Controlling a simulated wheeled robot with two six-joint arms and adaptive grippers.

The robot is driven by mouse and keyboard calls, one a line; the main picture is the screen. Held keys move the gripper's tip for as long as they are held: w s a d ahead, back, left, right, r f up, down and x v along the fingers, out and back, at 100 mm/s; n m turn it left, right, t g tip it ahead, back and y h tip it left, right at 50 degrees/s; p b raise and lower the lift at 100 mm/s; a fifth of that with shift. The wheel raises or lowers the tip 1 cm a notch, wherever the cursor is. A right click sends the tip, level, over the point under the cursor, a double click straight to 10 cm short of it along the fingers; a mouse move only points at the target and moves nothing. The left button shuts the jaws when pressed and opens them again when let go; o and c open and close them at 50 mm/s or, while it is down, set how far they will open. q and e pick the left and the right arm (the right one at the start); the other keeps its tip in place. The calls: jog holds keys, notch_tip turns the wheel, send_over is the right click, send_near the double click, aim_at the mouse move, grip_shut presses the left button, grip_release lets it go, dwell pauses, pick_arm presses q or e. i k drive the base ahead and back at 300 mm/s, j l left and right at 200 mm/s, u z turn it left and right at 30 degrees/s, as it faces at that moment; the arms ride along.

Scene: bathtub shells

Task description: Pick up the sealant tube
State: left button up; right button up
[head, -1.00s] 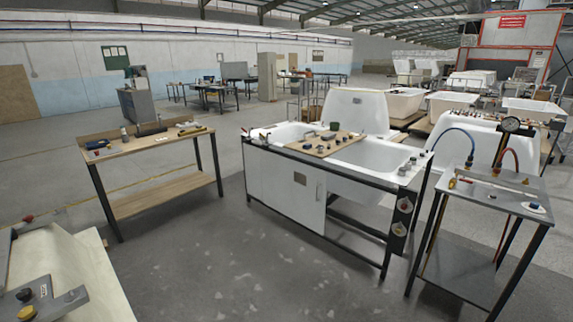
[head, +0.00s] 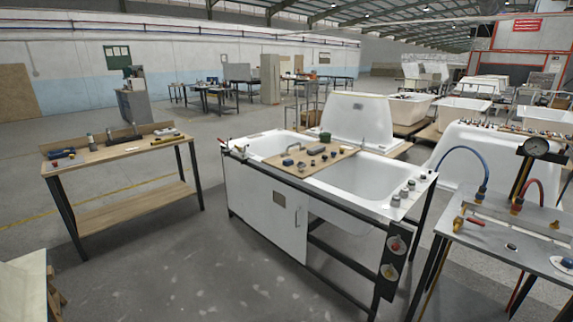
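I cannot pick out the sealant tube for sure; the small objects are too small to tell. On the wooden workbench (head: 110,155) at the left lie a blue tool (head: 62,154), a small upright bottle (head: 91,142), a long dark object (head: 124,135) and a yellow-and-black tool (head: 166,140). On the tub station in the middle, a wooden board (head: 318,167) lies across the tub and carries several small dark and green items. Neither of my grippers is in view.
The white double tub station (head: 262,205) on a black frame stands ahead. A grey metal table (head: 500,238) with a gauge (head: 535,147) and hoses stands at the right. A pale panel (head: 25,288) edges in at the lower left. Open floor (head: 175,265) lies in front.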

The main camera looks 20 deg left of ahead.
aim_at(88, 135)
jog(key=i+j+u, duration=0.15)
jog(key=i+u, duration=0.15)
jog(key=u, duration=0.2)
jog(key=i+u, duration=0.3)
jog(key=u, duration=0.15)
jog(key=i+u, duration=0.3)
jog(key=u, duration=0.2)
jog(key=i+j+u, duration=0.25)
jog(key=i, duration=0.65)
jog(key=i+l+u, duration=0.15)
jog(key=i+u, duration=0.15)
jog(key=i, duration=2.1)
jog(key=l+u, duration=0.1)
jog(key=u, duration=3.55)
jog(key=z, duration=3.65)
